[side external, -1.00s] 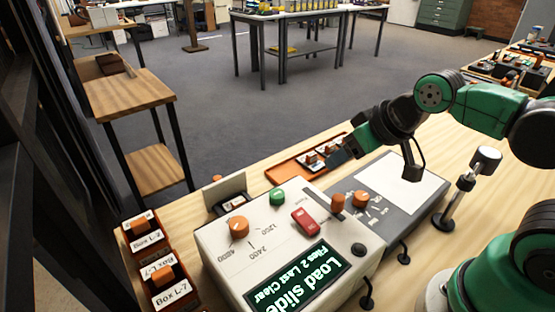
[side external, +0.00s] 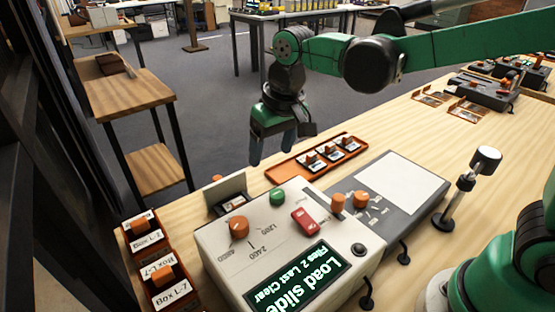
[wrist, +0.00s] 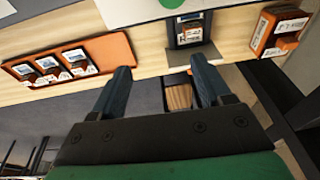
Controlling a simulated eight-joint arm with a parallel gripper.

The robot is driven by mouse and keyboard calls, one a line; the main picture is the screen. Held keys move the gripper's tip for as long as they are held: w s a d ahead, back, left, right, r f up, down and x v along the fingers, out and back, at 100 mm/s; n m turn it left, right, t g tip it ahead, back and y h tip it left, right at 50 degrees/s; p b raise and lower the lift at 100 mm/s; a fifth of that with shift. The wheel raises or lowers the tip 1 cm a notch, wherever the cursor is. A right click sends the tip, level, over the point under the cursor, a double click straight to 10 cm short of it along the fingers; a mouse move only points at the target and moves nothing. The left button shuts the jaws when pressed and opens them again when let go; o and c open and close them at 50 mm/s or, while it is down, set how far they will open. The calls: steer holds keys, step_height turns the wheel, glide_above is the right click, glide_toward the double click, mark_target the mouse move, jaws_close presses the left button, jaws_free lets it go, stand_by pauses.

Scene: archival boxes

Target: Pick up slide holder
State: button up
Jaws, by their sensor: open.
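An orange tray (side external: 286,174) on the bench holds three small slide holders (side external: 329,151) with orange grips, in a row. In the wrist view the tray (wrist: 118,46) is at the left, with the slide holders (wrist: 75,57) in it. My gripper (side external: 272,148) is open and empty, pointing down above the bench's far edge, left of the tray. In the wrist view my gripper (wrist: 161,70) shows both fingers apart with nothing between them. A dark slot unit (wrist: 190,32) with a pale label lies ahead of the right finger.
The console (side external: 270,235) reads "Load slide" and has several knobs. Its slot unit has an upright grey plate (side external: 224,190) behind it. Labelled orange boxes (side external: 163,278) stand at the left bench end. A post (side external: 470,180) rises at the right.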

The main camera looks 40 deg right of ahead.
mark_target(239, 201)
steer(key=w+a+f, duration=0.1)
steer(key=a, duration=0.1)
steer(key=w+a+f+g, duration=0.1)
steer(key=f, duration=0.1)
steer(key=w+a+f+g, duration=0.1)
steer(key=a+f, duration=0.1)
steer(key=shift+a+f+h, duration=0.25)
steer(key=shift+a+h, duration=0.05)
steer(key=shift+f, duration=2.8)
jaws_close()
